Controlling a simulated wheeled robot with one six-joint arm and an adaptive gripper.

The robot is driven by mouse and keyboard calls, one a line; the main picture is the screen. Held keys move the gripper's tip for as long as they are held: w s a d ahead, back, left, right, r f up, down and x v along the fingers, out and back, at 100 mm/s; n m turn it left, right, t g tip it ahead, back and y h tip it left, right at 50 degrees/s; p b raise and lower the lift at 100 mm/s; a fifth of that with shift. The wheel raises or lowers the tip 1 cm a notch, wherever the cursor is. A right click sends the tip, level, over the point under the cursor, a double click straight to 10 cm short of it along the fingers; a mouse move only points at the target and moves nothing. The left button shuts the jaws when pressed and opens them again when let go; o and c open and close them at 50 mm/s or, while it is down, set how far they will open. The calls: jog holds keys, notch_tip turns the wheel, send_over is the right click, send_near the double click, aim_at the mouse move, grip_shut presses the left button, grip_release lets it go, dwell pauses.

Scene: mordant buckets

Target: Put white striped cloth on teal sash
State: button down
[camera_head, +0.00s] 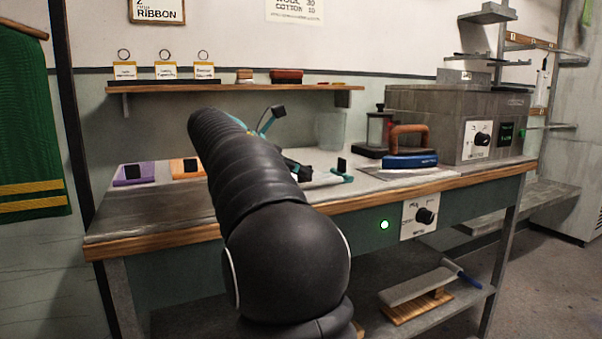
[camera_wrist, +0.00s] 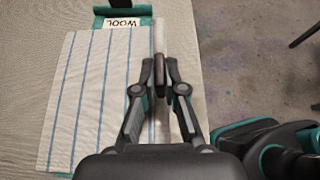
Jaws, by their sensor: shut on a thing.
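The white striped cloth (camera_wrist: 85,90), pale with thin blue stripes, lies spread out in the wrist view. My gripper (camera_wrist: 160,75) is at the cloth's right edge, shut on a narrow brown grip piece that seems to belong to the cloth.
The workbench (camera_head: 150,229) has purple (camera_head: 135,174) and orange (camera_head: 187,168) pieces at left. A blue iron (camera_head: 409,161), a glass press (camera_head: 378,131) and a grey control box (camera_head: 460,118) stand at right. A shelf (camera_head: 230,90) runs above.

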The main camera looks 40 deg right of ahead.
jog(key=shift+f, duration=0.1)
jog(key=c, duration=1.2)
grip_release()
jog(key=shift+c, duration=0.2)
jog(key=shift+r, duration=0.2)
jog(key=p+v, duration=0.2)
jog(key=v, duration=1)
jog(key=shift+p, duration=0.35)
jog(key=shift+f, duration=0.1)
